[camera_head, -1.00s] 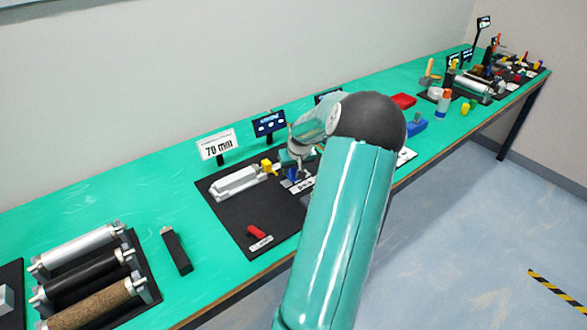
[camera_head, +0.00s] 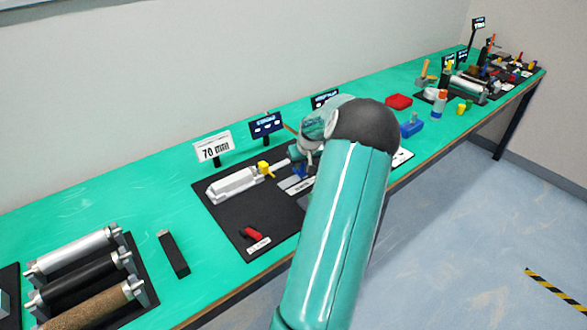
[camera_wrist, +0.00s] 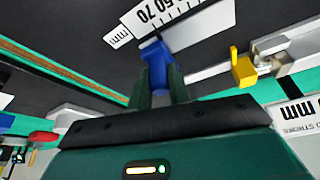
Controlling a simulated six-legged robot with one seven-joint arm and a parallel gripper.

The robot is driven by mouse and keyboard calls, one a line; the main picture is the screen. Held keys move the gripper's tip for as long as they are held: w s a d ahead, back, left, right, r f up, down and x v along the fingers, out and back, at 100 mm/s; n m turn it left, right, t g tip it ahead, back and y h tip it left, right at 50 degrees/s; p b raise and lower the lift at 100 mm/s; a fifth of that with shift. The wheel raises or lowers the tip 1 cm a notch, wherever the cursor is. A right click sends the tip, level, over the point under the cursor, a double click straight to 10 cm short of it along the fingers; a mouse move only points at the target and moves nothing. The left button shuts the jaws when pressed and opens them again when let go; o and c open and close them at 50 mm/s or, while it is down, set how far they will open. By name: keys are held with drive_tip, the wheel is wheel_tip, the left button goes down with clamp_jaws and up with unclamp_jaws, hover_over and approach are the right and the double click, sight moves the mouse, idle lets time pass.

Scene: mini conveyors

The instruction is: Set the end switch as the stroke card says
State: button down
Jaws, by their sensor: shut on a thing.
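The stroke card (camera_head: 214,148) stands behind the black station board and reads 70 mm; part of it shows in the wrist view (camera_wrist: 297,130). The blue end switch (camera_wrist: 156,66) is between the fingers of my gripper (camera_wrist: 158,88), which is shut on it. It stands at the edge of a white mm scale (camera_wrist: 190,22), near the numeral 70; the exact mark is hard to read. In the head view the blue switch (camera_head: 300,172) is partly hidden by my arm. The silver cylinder (camera_head: 234,184) with a yellow piece (camera_head: 264,168) on its rod end lies left of it.
A red piece (camera_head: 253,233) lies by a small label on the board's front. Dark signs (camera_head: 266,126) stand behind the board. Rollers (camera_head: 85,280) and a black block (camera_head: 174,254) are left; a red block (camera_head: 399,102) and blue block (camera_head: 412,125) are right.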

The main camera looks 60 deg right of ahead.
drive_tip(key=shift+s+d+r, duration=0.15)
drive_tip(key=shift+d, duration=0.1)
drive_tip(key=c, duration=1.3)
unclamp_jaws()
drive_tip(key=shift+d, duration=0.15)
drive_tip(key=v, duration=1.3)
drive_tip(key=shift+a+r, duration=0.3)
